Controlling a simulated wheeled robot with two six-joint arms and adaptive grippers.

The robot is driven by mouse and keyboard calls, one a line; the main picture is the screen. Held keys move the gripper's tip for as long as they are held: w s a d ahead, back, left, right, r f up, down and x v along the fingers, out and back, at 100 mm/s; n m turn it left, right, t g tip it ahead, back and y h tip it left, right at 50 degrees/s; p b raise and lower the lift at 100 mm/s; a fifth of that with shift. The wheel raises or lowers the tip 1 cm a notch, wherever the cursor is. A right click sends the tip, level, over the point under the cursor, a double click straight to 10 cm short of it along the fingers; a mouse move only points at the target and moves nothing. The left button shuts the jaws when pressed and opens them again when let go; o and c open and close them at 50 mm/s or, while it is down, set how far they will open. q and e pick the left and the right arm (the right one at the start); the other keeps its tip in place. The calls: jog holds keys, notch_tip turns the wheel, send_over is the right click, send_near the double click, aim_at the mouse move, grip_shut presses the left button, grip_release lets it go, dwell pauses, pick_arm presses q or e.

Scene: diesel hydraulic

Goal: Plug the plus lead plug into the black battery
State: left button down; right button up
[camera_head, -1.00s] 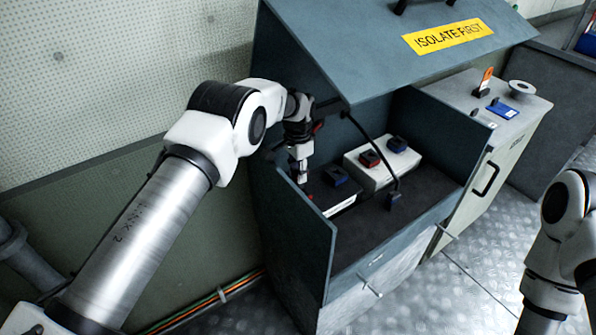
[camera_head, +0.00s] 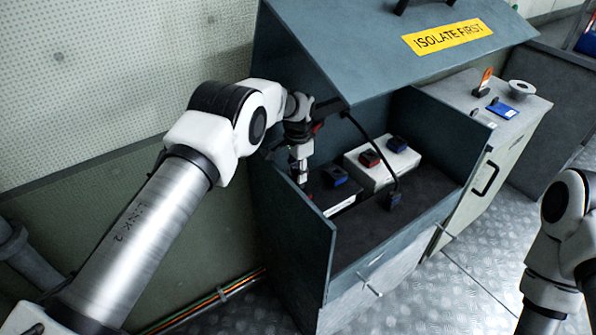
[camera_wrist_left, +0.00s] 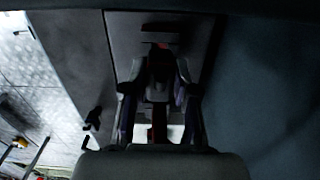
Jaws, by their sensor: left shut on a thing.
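The black battery (camera_head: 318,188) sits at the left inside the open blue-grey box, with a blue terminal (camera_head: 335,175) on top and a pale front face. My left gripper (camera_head: 301,178) points down over the battery's left end. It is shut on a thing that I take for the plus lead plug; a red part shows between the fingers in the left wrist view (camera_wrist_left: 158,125). The fingers hide most of the plug and the spot under it, so I cannot tell whether it touches the battery. My right gripper is out of view.
A white battery (camera_head: 384,168) with red and blue terminals stands to the right. A dark plug (camera_head: 394,200) hangs on a black cable in front of it. The raised lid (camera_head: 390,50) is above, and the box's side wall (camera_head: 300,240) is close to my left gripper.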

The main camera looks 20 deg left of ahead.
pick_arm(q)
jog(key=shift+f+b, duration=0.3)
jog(key=shift+f, duration=0.2)
jog(key=shift+r, duration=0.1)
dwell(1.2)
dwell(0.4)
jog(key=shift+s+d+f, duration=0.1)
jog(key=shift+d+f, duration=0.15)
dwell(2.1)
jog(key=shift+a+r, duration=0.2)
jog(key=shift+r, duration=0.05)
dwell(0.9)
jog(key=shift+w+f, duration=0.1)
jog(key=shift+w, duration=0.25)
